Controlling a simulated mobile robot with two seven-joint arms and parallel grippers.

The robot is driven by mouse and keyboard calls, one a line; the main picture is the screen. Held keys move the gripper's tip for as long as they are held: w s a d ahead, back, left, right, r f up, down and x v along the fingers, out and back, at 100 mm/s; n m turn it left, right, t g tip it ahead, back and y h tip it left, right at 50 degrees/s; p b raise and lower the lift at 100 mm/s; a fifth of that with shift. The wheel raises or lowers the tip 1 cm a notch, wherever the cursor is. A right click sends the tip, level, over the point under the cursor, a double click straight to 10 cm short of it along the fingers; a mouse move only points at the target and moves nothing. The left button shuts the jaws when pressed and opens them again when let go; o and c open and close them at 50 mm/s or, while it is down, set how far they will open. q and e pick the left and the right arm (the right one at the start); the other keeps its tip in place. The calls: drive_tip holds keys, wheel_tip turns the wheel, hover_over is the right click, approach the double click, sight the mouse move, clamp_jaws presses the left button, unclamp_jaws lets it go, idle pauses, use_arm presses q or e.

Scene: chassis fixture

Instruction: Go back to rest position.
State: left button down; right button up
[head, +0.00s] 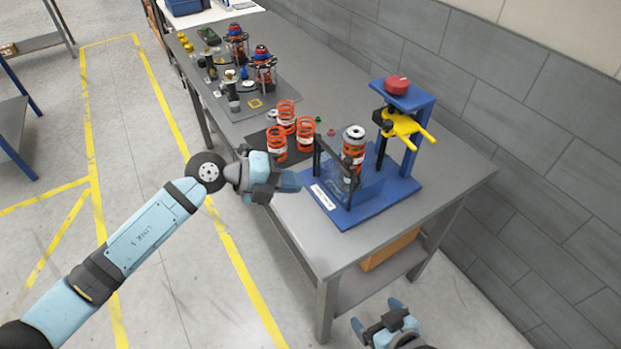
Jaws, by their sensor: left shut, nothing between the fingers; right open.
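My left gripper (291,182) is shut and empty. It hangs at the table's near long edge, left of the blue fixture (385,200), and no contact with it is clear. My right gripper (376,312) is open and empty, low at the bottom of the view, in front of the table's near end. The blue fixture has a red knob (397,85), a yellow fork (408,127) and a clear guard with dark posts. An orange spring with a metal top (353,145) stands upright inside it, partly hidden by the guard.
The grey table (430,218) also holds loose orange springs (286,115), assembled shock absorbers (263,68) and small parts farther back. A cardboard box (390,249) sits on the lower shelf. A grey wall runs along the right.

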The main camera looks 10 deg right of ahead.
use_arm(q)
drive_tip(key=s+a+r+n+t+h, duration=0.1)
drive_tip(key=s+a+n+t+h, duration=0.2)
drive_tip(key=s+n+t+h, duration=0.45)
drive_tip(key=s+a+f+n+t+y, duration=0.3)
drive_tip(key=a+f+n+t+y, duration=0.5)
drive_tip(key=a+f+n+y, duration=1)
drive_tip(key=s+a+f+n+g, duration=0.1)
drive_tip(key=s+f+n+g, duration=0.1)
drive_tip(key=s, duration=0.3)
drive_tip(key=s+a+f+n+g, duration=0.2)
drive_tip(key=s+f+n+g, duration=0.1)
drive_tip(key=s+f+n, duration=0.1)
drive_tip(key=s+n, duration=0.1)
drive_tip(key=s, duration=0.1)
drive_tip(key=shift+s+a+f+p, duration=0.25)
drive_tip(key=shift+s+f+p, duration=0.05)
drive_tip(key=shift+f+p, duration=0.1)
